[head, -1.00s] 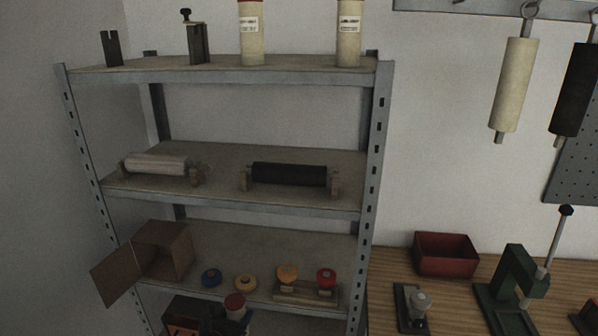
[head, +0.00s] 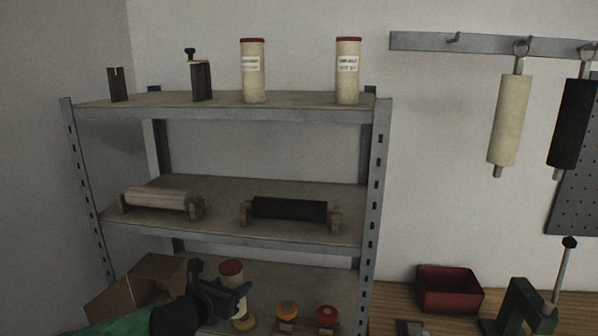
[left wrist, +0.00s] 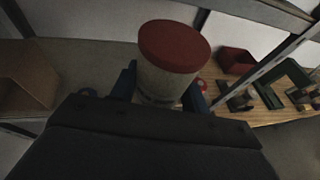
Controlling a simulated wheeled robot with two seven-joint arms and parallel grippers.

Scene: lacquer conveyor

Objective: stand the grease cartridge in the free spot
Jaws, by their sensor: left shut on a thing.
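My left gripper (head: 232,291) is shut on a grease cartridge (head: 231,274), cream with a red cap, held upright in front of the lower shelf. In the left wrist view the cartridge (left wrist: 170,62) stands between the two fingers, its red cap toward the camera; its lower part is hidden. Two similar red-capped cartridges, a left one (head: 253,75) and a right one (head: 347,75), stand upright on the top shelf (head: 300,104), with bare board between them. My right gripper is not in view.
On the top shelf at left stand two dark blocks (head: 118,86) (head: 201,82). The middle shelf holds a pale roller (head: 157,199) and a black roller (head: 289,208). An open cardboard box (head: 150,275), orange (head: 287,309) and red (head: 326,315) knobs are lower. A red bin (head: 449,289) sits right.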

